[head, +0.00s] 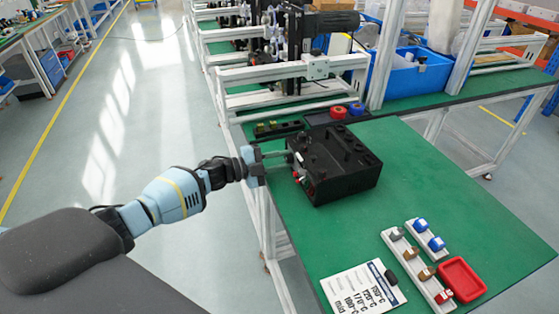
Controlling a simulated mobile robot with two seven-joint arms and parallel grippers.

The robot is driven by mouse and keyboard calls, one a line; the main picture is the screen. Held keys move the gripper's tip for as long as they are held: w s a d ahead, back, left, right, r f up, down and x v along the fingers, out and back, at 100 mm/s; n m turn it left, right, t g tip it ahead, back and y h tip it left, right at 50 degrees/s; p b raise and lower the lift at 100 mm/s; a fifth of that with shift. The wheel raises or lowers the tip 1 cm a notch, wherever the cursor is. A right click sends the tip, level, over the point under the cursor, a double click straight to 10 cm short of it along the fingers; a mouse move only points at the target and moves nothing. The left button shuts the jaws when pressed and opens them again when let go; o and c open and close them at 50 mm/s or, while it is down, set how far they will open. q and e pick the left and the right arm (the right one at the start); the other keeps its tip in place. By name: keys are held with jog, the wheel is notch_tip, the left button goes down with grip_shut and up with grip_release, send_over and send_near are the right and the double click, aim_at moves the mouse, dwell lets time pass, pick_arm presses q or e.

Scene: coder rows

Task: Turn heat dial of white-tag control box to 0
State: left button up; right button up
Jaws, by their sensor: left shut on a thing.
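The black control box (345,180) stands on the green tabletop, with several round black knobs on its top. Small white and red marks (298,177) show on its left side; I cannot read them as a tag for certain. My left gripper (287,158) reaches in from the left, its fingers level at the box's left side. It is shut on a small dark knob there, which I take as the heat dial; the fingers mostly hide it, and its setting cannot be read. My right gripper is not in view.
A printed card with temperatures (363,289) lies at the front. Beside it are white strips (416,262) with coloured pieces and a red tray (461,279). The table right of the box is clear.

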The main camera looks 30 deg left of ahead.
pick_arm(q)
jog(key=o, duration=1)
jog(key=v, duration=0.7)
jog(key=shift+s+a, duration=0.25)
jog(key=shift+s, duration=0.05)
